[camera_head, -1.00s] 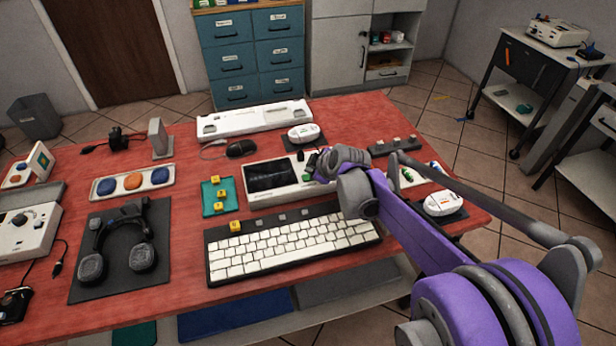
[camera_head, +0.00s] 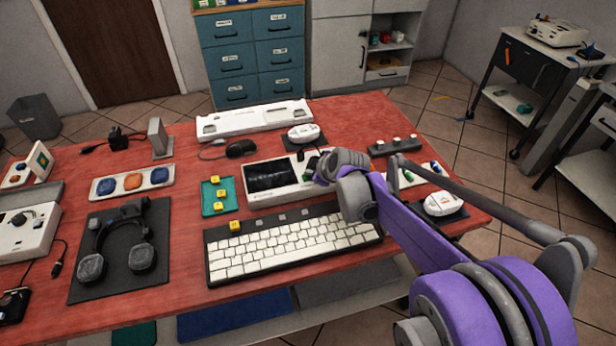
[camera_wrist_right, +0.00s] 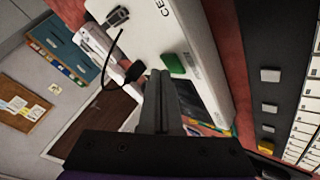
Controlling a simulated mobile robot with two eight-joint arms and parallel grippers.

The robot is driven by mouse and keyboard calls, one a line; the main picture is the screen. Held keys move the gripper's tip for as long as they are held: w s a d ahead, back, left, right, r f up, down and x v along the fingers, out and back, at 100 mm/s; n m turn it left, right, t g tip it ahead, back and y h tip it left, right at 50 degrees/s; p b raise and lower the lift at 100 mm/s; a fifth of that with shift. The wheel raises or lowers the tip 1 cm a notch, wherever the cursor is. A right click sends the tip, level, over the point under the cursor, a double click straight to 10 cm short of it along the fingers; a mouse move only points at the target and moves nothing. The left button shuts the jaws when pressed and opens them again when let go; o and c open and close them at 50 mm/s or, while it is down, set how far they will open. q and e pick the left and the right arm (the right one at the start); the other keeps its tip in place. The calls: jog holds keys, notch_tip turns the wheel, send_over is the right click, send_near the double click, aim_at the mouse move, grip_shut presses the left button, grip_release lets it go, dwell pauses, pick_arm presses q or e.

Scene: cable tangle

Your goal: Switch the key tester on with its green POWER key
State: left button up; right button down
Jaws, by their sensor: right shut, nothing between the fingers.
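The key tester (camera_head: 252,181) is a white box with a dark screen (camera_head: 271,176), on the red table behind the white keyboard. Its green POWER key (camera_wrist_right: 173,63) shows in the right wrist view on the white top, beside the dark screen (camera_wrist_right: 189,97). In the head view my right gripper (camera_head: 319,168) is over the tester's right end and hides part of it. In the right wrist view my right gripper (camera_wrist_right: 158,76) is shut and empty, its tips right beside the green key. I cannot tell whether they touch it. My left gripper is not in view.
The keyboard (camera_head: 290,248) lies in front of the tester. A teal pad (camera_head: 211,207) with yellow keycaps is to its left. A white mouse-like device (camera_head: 303,133) is behind it, and a grey strip (camera_head: 395,146) lies to the right. Bare red table (camera_head: 350,115) shows at the back.

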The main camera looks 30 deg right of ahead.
jog(key=shift+f, duration=0.4)
dwell(0.4)
jog(key=shift+r+p, duration=0.65)
jog(key=shift+r, duration=0.25)
notch_tip(320, 180, up, 6)
jog(key=p, duration=0.5)
